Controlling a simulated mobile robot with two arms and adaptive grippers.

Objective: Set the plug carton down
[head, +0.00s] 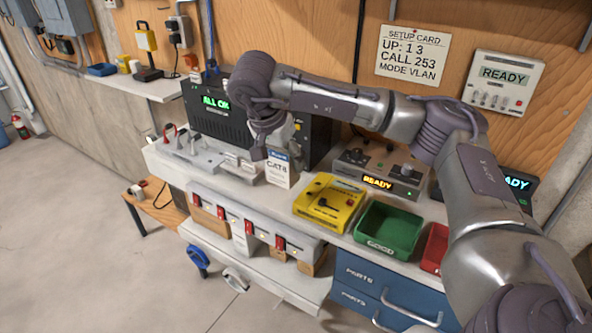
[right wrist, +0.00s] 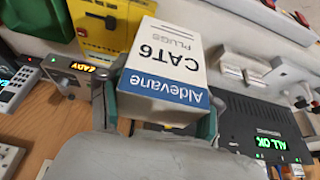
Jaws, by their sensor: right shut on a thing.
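The plug carton (head: 280,170) is a small white box with a blue band, marked "CAT6" and "PLUGS". In the head view it is upright at the bench, between the grey fixture and the yellow tester. My right gripper (head: 264,148) comes at it from above and behind, mostly hidden by its own wrist. In the right wrist view the carton (right wrist: 163,70) sits between the two fingers of my right gripper (right wrist: 160,112), which is shut on it. I cannot tell whether its base touches the white bench top (head: 310,178). My left gripper is not in view.
A yellow tester (head: 328,203), a green "GOOD" bin (head: 388,230) and a red bin (head: 434,249) stand to the carton's right. A black "ALL OK" unit (head: 215,108) stands behind left, a grey "READY" box (head: 380,172) behind right. Little bare bench shows around the carton.

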